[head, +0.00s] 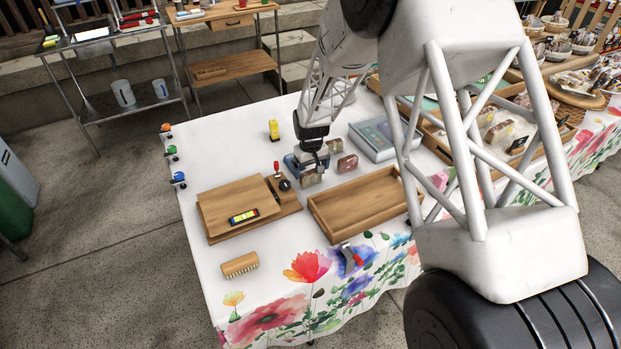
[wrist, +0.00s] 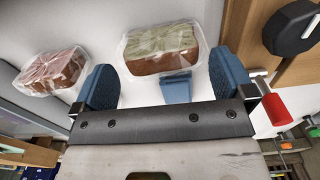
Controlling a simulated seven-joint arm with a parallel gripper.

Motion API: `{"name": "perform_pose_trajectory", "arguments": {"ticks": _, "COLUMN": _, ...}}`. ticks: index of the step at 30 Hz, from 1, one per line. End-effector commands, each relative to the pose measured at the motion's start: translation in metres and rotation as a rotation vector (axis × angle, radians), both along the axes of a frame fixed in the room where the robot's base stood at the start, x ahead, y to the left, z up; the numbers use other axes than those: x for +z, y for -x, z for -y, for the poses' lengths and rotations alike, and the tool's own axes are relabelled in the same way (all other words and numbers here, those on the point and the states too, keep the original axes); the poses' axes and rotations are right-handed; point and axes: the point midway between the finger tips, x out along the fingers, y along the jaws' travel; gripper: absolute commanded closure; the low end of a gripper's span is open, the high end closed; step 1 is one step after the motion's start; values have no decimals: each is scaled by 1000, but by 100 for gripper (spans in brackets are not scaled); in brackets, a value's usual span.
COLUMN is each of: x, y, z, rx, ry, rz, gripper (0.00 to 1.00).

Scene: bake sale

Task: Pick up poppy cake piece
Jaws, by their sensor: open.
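Wrapped cake pieces lie on the white-topped table. One with a greenish top (wrist: 160,42) is ahead of and partly between my open fingers in the wrist view; it also shows just below my gripper in the head view (head: 311,179). Another with a reddish top (wrist: 52,72) lies to the left in the wrist view, outside the fingers; it shows right of the gripper in the head view (head: 347,163). A third piece (head: 334,146) sits behind. I cannot read which is poppy. My gripper (head: 305,166) is open and empty, its blue fingers (wrist: 165,75) spread.
An empty wooden tray (head: 317,206) stands in front right of the gripper. A wooden board (head: 220,217) with a yellow level (head: 243,216) and a black knob (head: 284,185) lie left. A grey case (head: 372,153) is behind right. The table's back left is mostly clear.

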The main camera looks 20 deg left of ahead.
Motion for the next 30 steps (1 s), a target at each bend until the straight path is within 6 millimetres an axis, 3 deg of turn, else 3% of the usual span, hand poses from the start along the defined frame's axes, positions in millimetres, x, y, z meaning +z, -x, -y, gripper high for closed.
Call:
{"name": "perform_pose_trajectory", "arguments": {"ticks": 10, "x": -33, "y": 1, "z": -1, "rx": 1, "ry": -1, "rz": 1, "gripper": 0}}
{"name": "perform_pose_trajectory", "arguments": {"ticks": 28, "x": -35, "y": 1, "z": -1, "rx": 1, "ry": -2, "rz": 2, "gripper": 0}}
{"name": "perform_pose_trajectory", "arguments": {"ticks": 30, "x": -35, "y": 1, "z": -1, "rx": 1, "ry": -2, "rz": 2, "gripper": 8}}
